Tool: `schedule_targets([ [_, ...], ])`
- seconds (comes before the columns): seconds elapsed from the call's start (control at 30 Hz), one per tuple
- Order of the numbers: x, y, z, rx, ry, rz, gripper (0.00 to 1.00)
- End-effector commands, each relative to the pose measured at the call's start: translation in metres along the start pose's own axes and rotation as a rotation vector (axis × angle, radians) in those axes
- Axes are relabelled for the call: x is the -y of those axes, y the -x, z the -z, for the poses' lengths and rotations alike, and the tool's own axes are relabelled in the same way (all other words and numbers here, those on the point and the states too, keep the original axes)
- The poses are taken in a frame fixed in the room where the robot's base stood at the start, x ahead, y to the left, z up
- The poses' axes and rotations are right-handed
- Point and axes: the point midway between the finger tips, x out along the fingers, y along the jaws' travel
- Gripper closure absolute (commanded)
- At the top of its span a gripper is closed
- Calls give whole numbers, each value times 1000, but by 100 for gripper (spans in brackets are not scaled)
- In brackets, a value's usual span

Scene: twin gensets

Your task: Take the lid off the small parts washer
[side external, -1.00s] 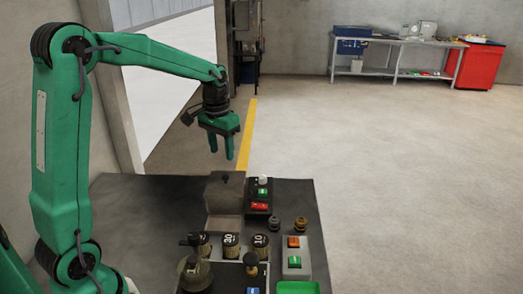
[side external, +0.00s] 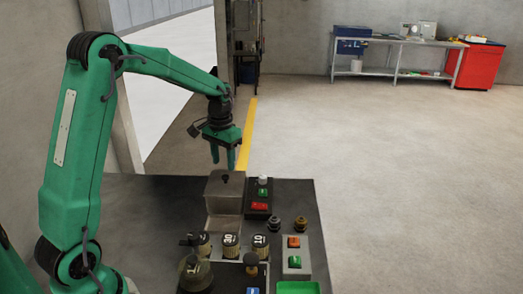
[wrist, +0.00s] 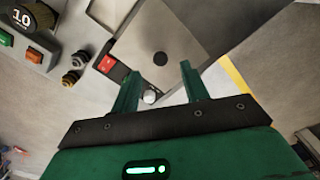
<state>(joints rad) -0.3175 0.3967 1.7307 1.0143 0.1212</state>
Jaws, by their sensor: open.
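The small parts washer looks to be the grey box (side external: 224,206) near the back of the dark table, with a lid (side external: 217,187) on top. A small dark knob (side external: 225,176) stands on the lid, and it shows in the wrist view as a dark round spot (wrist: 160,59). My gripper (side external: 223,166) is open and points down, a little above the knob in the side view. In the wrist view my gripper (wrist: 158,82) has its two green fingers apart with nothing between them; the knob is just ahead of the fingertips. The lid looks closed.
A control box (side external: 260,197) with a white knob, green and red switches stands right beside the washer. Several labelled round parts (side external: 231,242) stand in front. Two small fittings (side external: 287,223) and another button box (side external: 294,258) are on the right.

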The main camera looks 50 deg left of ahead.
Motion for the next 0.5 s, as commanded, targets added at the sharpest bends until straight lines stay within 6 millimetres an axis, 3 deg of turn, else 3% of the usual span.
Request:
schedule_targets([
  [0.23, 0, -9, -1, 2, 0, 0, 55],
  [0.5, 0, -39, -2, 4, 0, 0, 55],
])
